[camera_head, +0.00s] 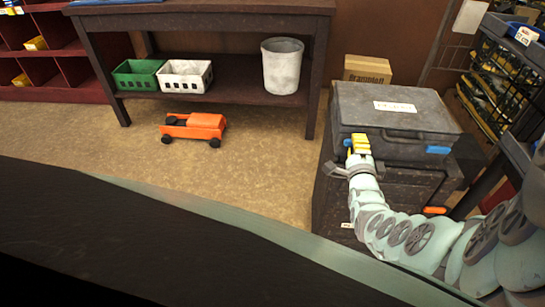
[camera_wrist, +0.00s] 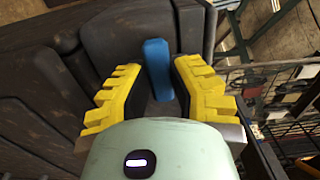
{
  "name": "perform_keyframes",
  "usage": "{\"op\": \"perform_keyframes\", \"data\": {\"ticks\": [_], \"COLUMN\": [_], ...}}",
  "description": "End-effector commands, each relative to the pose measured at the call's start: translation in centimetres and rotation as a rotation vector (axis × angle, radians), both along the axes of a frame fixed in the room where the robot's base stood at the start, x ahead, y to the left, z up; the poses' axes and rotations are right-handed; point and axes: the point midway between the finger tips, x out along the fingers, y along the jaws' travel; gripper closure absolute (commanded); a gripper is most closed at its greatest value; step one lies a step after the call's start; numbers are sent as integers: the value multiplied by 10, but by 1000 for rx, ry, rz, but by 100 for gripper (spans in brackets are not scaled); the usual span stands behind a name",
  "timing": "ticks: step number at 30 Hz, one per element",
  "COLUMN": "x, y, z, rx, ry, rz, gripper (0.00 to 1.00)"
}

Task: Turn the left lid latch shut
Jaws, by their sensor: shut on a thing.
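A dark grey case (camera_head: 385,94) with a closed lid, a white label and a front handle stands at the right in the head view. The blue left lid latch (camera_wrist: 157,60) lies between the yellow fingers of my gripper (camera_wrist: 154,82) in the wrist view, and the gripper is shut on it. In the head view, my gripper (camera_head: 358,144) is at the left of the case's front, and only a bit of blue shows beside the fingers. The blue right latch (camera_head: 438,150) is free and lies flat across the front. The fingers hide part of the left latch.
The case rests on a dark box (camera_head: 330,205) with an orange latch (camera_head: 436,210). A cardboard box (camera_head: 367,69) stands behind. A wire rack (camera_head: 490,90) is close on the right. An orange toy truck (camera_head: 195,127) sits on open floor at left.

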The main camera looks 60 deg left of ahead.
Motion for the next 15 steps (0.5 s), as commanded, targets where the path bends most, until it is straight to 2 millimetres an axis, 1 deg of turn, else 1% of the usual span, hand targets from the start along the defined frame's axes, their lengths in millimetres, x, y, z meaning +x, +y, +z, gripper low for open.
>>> {"op": "perform_keyframes", "data": {"ticks": [8,15], "x": [1,1], "y": [-1,-1], "z": [0,-1], "rx": [-81,-215], "ry": [-89,-243], "rz": [-2,0], "gripper": [100,100]}}
